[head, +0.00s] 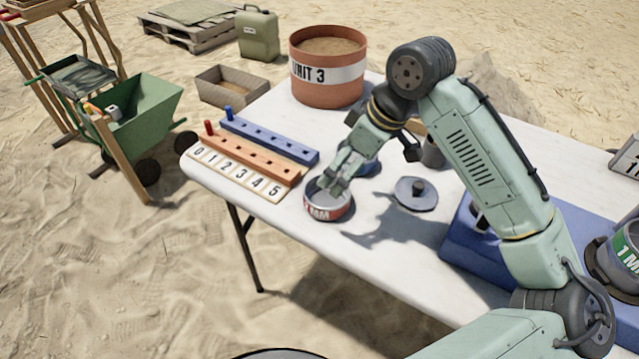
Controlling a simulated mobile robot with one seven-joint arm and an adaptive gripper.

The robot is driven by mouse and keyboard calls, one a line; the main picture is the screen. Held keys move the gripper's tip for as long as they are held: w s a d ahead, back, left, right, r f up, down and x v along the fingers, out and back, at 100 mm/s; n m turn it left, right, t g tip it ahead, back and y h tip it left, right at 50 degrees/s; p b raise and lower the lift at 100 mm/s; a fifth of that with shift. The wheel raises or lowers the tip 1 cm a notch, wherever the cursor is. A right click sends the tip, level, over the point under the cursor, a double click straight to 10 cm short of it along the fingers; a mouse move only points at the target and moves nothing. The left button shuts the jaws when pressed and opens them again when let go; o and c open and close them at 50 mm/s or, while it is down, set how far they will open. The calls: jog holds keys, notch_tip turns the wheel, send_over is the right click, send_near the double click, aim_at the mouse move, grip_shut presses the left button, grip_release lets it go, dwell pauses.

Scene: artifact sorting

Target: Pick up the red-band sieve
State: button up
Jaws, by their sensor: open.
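The red-band sieve (323,213) is a round metal pan with a red band marked "MM". It stands on the white table (362,262) near the front edge, right of the number strip. My gripper (332,188) is open, with its fingers pointing down at the sieve's opening. The fingertips overlap the sieve's inside and rim in this view. I cannot tell whether they touch it or straddle its wall. A blue-banded round item (366,169) stands just behind, partly hidden by my gripper.
A red and blue peg board (255,150) lies left of the sieve. A grey lid with a knob (416,193) lies to the right. A large "UNIT 3" bucket (327,68) stands at the back. A green-banded sieve (625,250) stands at far right, near a blue block (465,243).

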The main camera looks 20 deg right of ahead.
send_near(322, 199)
jog(key=shift+w+f+p, duration=0.1)
jog(key=shift+f+p, duration=0.2)
jog(key=shift+f, duration=0.2)
jog(key=shift+p+x, duration=0.85)
jog(key=shift+x, duration=2.05)
jog(key=shift+a, duration=0.1)
jog(key=shift+c, duration=0.6)
jog(key=c, duration=1)
jog(key=shift+r, duration=0.1)
